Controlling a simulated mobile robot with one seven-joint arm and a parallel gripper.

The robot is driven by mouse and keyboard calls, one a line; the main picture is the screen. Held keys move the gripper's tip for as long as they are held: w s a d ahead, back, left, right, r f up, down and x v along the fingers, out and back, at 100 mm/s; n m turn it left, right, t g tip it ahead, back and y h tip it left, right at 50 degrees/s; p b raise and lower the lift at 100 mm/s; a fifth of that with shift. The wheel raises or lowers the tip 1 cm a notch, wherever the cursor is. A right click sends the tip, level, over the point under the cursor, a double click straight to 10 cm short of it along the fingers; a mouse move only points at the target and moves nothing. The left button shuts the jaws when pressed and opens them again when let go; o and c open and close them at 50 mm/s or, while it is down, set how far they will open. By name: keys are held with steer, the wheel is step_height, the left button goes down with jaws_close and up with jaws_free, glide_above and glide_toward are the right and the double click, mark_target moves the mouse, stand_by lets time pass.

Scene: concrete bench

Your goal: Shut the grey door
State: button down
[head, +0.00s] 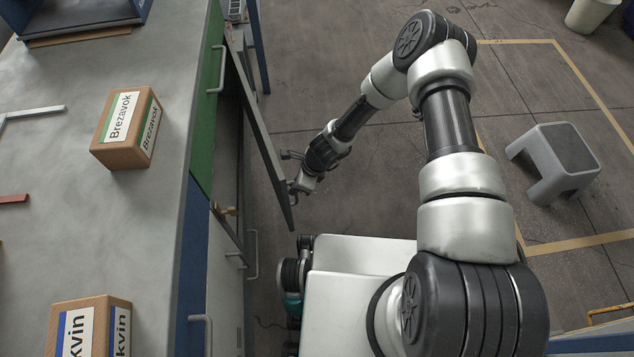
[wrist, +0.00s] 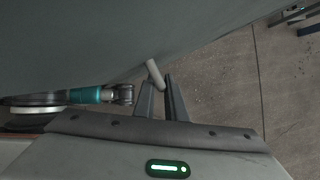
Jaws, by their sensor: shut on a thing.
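The grey door (head: 262,135) stands part open from the bench front in the head view, seen almost edge-on. It also fills the upper part of the wrist view (wrist: 120,40) as a large grey panel. My gripper (head: 293,186) is at the door's outer face, close to its free end. In the wrist view, the fingers of my gripper (wrist: 160,85) are closed around the light grey bar handle (wrist: 154,72) of the door. Most of the handle is hidden behind the fingers and by the door's angle.
The bench top (head: 60,220) carries two labelled boxes, one farther (head: 128,128) and one nearer (head: 92,325). A green front panel (head: 207,95) with a handle is beside the open door. A grey step stool (head: 555,160) stands on the floor at right. Floor between is clear.

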mark_target(280, 171)
steer(key=s+a, duration=0.4)
steer(key=a, duration=0.5)
steer(key=shift+a, duration=0.15)
steer(key=shift+r, duration=0.1)
steer(key=c, duration=2.1)
jaws_free()
steer(key=shift+s, duration=0.1)
steer(key=p+v, duration=0.4)
steer(key=v, duration=1.3)
steer(key=shift+s+d+r, duration=0.1)
steer(key=shift+d+r, duration=0.1)
